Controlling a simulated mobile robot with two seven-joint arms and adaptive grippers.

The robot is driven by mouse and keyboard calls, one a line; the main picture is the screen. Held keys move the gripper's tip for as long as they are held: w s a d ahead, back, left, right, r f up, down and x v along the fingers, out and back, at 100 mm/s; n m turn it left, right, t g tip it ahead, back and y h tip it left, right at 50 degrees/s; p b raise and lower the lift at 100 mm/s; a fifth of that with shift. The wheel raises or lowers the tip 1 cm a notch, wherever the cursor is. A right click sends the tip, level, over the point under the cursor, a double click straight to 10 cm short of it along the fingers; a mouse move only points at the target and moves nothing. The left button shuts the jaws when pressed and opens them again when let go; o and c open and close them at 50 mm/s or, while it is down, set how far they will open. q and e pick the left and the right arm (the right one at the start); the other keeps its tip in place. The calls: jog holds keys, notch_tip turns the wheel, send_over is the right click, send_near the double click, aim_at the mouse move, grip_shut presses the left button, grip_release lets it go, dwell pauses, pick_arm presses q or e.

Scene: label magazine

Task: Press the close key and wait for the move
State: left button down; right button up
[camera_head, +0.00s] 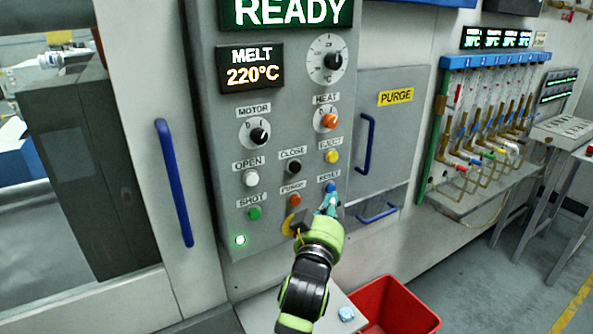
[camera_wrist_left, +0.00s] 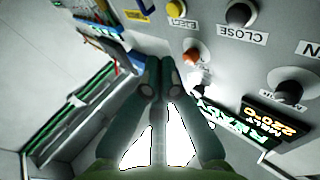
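The close key is a black round button (camera_head: 293,167) under a CLOSE label on the grey control panel (camera_head: 228,130). It stands out from the panel. In the left wrist view the close key (camera_wrist_left: 240,14) is upside down at the top right, apart from my fingers. My left gripper (camera_head: 329,202) is in front of the lower right of the panel, close to the blue reset button (camera_head: 330,187); I cannot tell if they touch. In the left wrist view its fingertips (camera_wrist_left: 157,65) are together with nothing visible between them. My right gripper is not in view.
White open (camera_head: 251,178), yellow eject (camera_head: 331,156), green shot (camera_head: 254,213) and orange purge (camera_head: 295,200) buttons surround the close key. The display (camera_head: 290,12) reads READY. Blue handles (camera_head: 174,183) flank the panel. A red bin (camera_head: 395,305) stands below.

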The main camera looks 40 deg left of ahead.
aim_at(295, 167)
pick_arm(q)
jog(key=shift+s+a+r+n+y, duration=0.15)
jog(key=shift+s+a+r+y, duration=0.1)
jog(key=shift+r, duration=0.25)
jog(key=shift+s+a+r+n+y, duration=0.15)
jog(key=shift+s+r, duration=0.05)
jog(key=shift+r, duration=0.3)
jog(key=shift+w+a, duration=0.6)
jog(key=shift+a, duration=0.75)
jog(key=shift+w+a, duration=0.55)
jog(key=shift+a, duration=0.8)
jog(key=shift+w+a, duration=0.6)
jog(key=shift+a, duration=0.75)
jog(key=shift+a+p, duration=0.15)
jog(key=shift+p, duration=0.15)
jog(key=shift+w+a, duration=0.15)
jog(key=shift+a, duration=0.1)
